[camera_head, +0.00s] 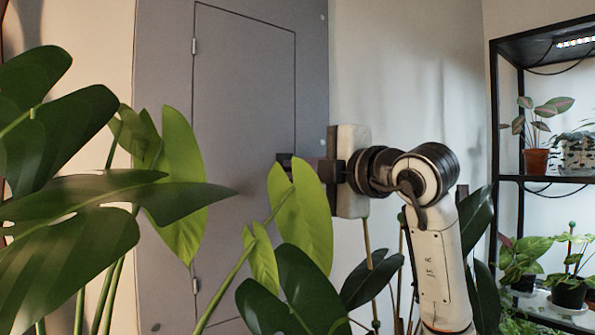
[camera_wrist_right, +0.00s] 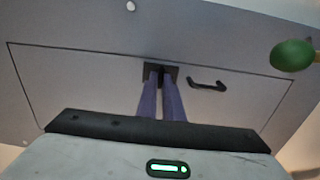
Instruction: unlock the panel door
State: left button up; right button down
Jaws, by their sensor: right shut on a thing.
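The grey panel door (camera_head: 246,75) is closed flush in its grey surround, with hinges on its left edge. In the right wrist view the door (camera_wrist_right: 90,85) carries a small dark square lock plate (camera_wrist_right: 172,69) and a black handle (camera_wrist_right: 207,85) beside it. My right gripper (camera_head: 289,160) reaches in from the right to the door's right edge. Its two purple fingers (camera_wrist_right: 161,74) are close together, tips at the lock plate, shut on a small part there. The fingers hide that part, so I cannot tell whether it is a key or a knob. My left gripper is not in view.
Large dark green leaves (camera_head: 65,240) fill the left foreground. Bright green leaves (camera_head: 303,215) stand in front of the door and just below my right gripper. A black shelf (camera_head: 540,180) with potted plants stands at the right. A green rounded thing (camera_wrist_right: 291,55) shows at the wrist view's right.

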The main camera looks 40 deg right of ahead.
dwell(0.3)
jog(key=c, duration=1.9)
grip_release()
pick_arm(q)
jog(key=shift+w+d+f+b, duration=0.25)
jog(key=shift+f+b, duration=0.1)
jog(key=shift+b, duration=0.45)
pick_arm(e)
jog(key=s+a, duration=0.1)
jog(key=s, duration=0.9)
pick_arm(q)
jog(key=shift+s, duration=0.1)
pick_arm(e)
jog(key=shift+s, duration=0.1)
